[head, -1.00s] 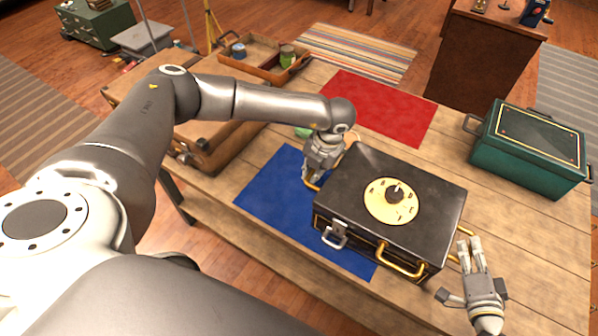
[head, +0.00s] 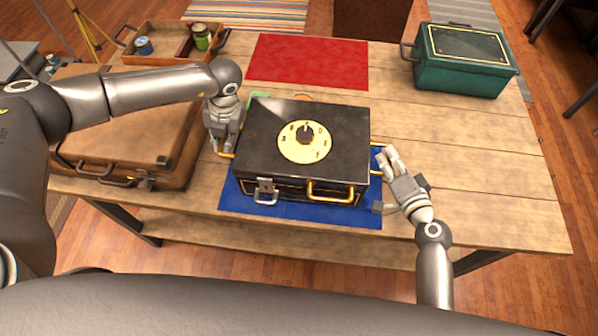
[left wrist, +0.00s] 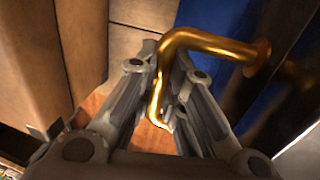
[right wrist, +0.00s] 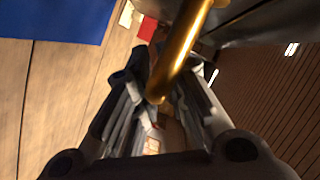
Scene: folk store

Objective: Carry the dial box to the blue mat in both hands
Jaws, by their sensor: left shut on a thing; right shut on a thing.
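The dial box (head: 270,125) is black with a cream dial on its lid, a silver latch and brass handles. It is over the blue mat (head: 300,208), hiding most of it; I cannot tell whether it touches the mat. My left gripper (head: 226,150) is shut on the brass handle at the box's left side; the handle (left wrist: 215,45) also shows between the fingers in the left wrist view. My right gripper (head: 384,158) is at the right side, shut on the other side handle (right wrist: 180,60), seen in the right wrist view.
A red mat (head: 308,62) lies behind the box. A green metal box (head: 465,65) stands at the back right. A brown suitcase (head: 120,150) is close to my left arm. A wooden tray (head: 170,55) with cans is at the back left. The right side of the table (head: 480,170) is clear.

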